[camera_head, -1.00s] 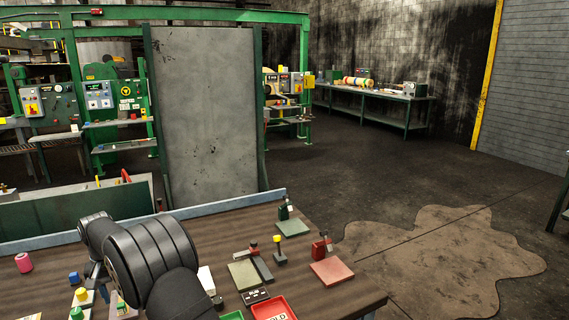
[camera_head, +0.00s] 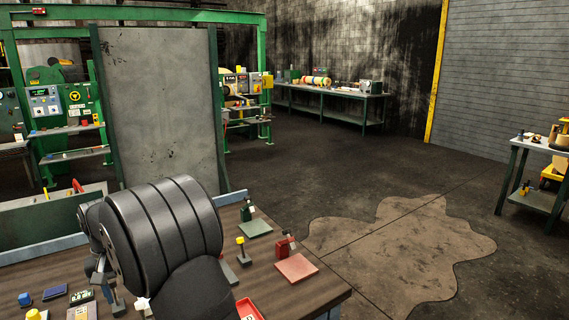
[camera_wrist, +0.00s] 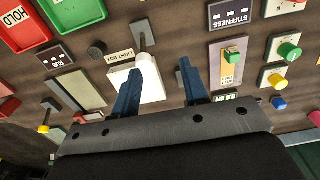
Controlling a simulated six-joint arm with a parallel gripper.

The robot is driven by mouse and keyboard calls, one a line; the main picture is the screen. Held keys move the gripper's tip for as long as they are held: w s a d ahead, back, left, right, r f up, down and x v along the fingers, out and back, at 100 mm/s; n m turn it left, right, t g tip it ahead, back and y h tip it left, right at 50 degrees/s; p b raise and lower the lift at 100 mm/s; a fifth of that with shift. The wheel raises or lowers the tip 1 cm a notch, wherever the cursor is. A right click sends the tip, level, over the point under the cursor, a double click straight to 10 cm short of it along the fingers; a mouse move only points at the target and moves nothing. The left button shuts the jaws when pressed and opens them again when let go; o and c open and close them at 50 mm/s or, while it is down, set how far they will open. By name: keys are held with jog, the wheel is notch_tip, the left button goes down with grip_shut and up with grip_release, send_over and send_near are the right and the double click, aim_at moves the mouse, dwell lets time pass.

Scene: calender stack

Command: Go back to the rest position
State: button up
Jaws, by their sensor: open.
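My gripper (camera_wrist: 162,66) shows in the wrist view as two blue fingers spread apart, with nothing held. It is above the bench, and a white block (camera_wrist: 151,80) by the "LIGHT BOX" label (camera_wrist: 120,56) shows between the fingers, closer to the left one. The gap in height between fingers and block is hard to tell. In the head view my dark arm covers the left middle of the bench (camera_head: 300,298) and mostly hides the gripper.
The bench holds a red tray (camera_head: 248,309), a red stamp-like tool on a pink plate (camera_head: 297,267), a green tool on a green plate (camera_head: 256,228) and a yellow-topped post (camera_head: 243,252). A tall grey panel (camera_head: 165,110) stands behind. Open floor lies to the right.

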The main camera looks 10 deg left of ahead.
jog(key=s+d+f, duration=0.1)
jog(key=s+d, duration=0.3)
jog(key=d, duration=0.3)
jog(key=s+d+f, duration=0.1)
jog(key=s+d, duration=0.3)
jog(key=d, duration=0.3)
jog(key=s+a+f, duration=0.4)
jog(key=shift+s, duration=0.4)
jog(key=shift+a, duration=0.1)
jog(key=o, duration=1.3)
jog(key=w+a+r+m+t, duration=0.3)
jog(key=w+a+r+m, duration=0.2)
jog(key=a+r, duration=0.45)
jog(key=w+a+r+m+t, duration=0.3)
jog(key=w+a+r+m, duration=0.3)
jog(key=a, duration=0.7)
jog(key=w+f+n, duration=0.1)
jog(key=w+f, duration=0.3)
jog(key=f, duration=0.3)
jog(key=shift+w+d+f, duration=0.25)
jog(key=shift+d+f, duration=0.15)
